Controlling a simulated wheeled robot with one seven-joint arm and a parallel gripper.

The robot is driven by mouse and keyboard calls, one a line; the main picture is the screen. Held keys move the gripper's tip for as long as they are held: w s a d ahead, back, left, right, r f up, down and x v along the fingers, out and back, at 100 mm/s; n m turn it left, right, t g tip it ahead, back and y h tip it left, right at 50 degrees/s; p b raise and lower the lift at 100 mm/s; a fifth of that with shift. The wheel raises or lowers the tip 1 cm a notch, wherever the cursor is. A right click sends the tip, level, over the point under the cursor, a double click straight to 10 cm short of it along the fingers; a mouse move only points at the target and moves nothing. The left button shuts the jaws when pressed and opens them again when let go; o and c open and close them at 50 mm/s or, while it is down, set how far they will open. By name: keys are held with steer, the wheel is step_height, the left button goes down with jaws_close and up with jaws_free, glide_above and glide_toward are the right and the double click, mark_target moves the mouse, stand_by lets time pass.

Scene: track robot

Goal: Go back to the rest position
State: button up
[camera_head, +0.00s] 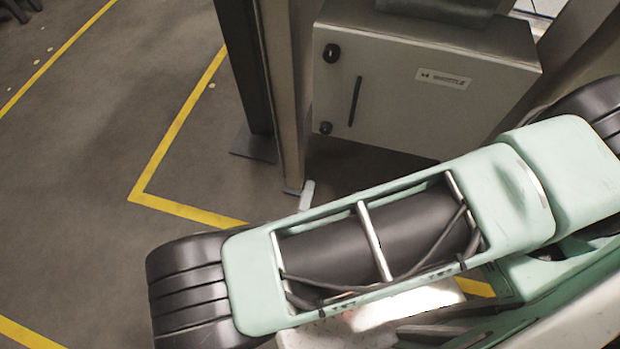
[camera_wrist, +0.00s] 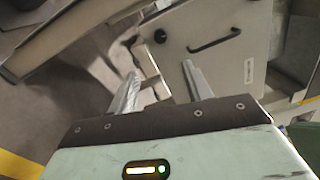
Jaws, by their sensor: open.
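My gripper (camera_wrist: 160,90) shows in the wrist view, with its two metal fingers apart and nothing between them. Beyond the fingers is the front of a light grey cabinet (camera_wrist: 210,45) with a dark handle.
The grey cabinet (camera_head: 425,95), labelled "SHUTTLE", stands behind my arm in the head view. A dark upright post (camera_head: 245,65) stands to its left. Yellow lines (camera_head: 180,120) mark the dark floor (camera_head: 90,190), which is clear at the left.

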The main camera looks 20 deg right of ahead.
steer(key=shift+s+a, duration=0.15)
steer(key=shift+s, duration=0.1)
stand_by(0.4)
steer(key=s+d+r+n+g+y+p, duration=0.1)
steer(key=r+n+g+y+p, duration=0.3)
steer(key=r, duration=1.4)
steer(key=s+d+r+n+g+y+p, duration=0.1)
steer(key=r+n+g+p, duration=0.5)
steer(key=r+n, duration=1.2)
steer(key=s+d+r+n+g+y+p, duration=0.2)
steer(key=r+n+g+y+p, duration=0.3)
steer(key=r+n+p, duration=0.6)
step_height(320, 180, up, 8)
steer(key=shift+s+f+n+y, duration=0.2)
steer(key=shift+s+n+y, duration=0.6)
steer(key=shift+n, duration=0.2)
